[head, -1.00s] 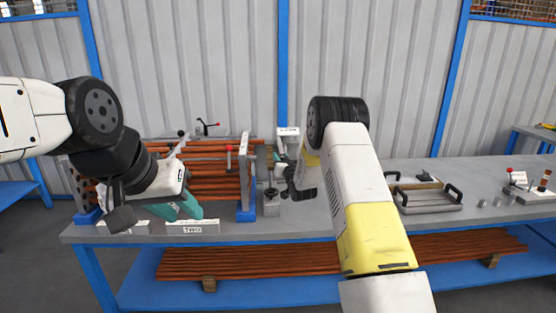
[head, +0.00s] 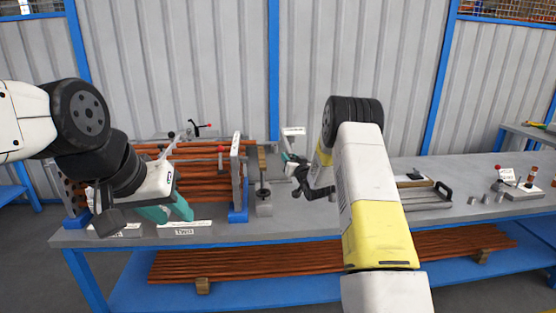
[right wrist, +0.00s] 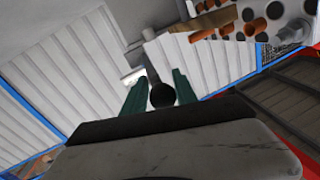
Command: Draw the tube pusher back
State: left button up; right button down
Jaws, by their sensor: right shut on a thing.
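A rack of copper tubes (head: 195,172) stands at the left of the bench, with a white upright plate (head: 237,165) at its right end. Just right of it is a small grey block (head: 263,206) with a tan piece (head: 262,158) behind it. My right gripper (head: 293,158) is right of these, above the bench. In the right wrist view its teal fingers (right wrist: 160,88) are shut on a black ball knob (right wrist: 162,95), taken as the pusher's knob. The rest of the pusher is largely hidden. My left gripper (head: 166,212) has its teal fingers apart, empty, in front of the rack.
A grey tray (head: 425,205) with black handles lies on the bench at the right. Small grey cylinders (head: 485,199) and a stand with copper pieces (head: 525,190) are farther right. Long tubes (head: 230,264) lie on the blue lower shelf.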

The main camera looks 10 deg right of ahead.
jog(key=shift+r, duration=0.15)
jog(key=c, duration=1.1)
grip_release()
jog(key=shift+d, duration=0.1)
jog(key=s+d, duration=0.1)
jog(key=s, duration=0.6)
jog(key=shift+s+d, duration=0.2)
jog(key=shift+s, duration=0.1)
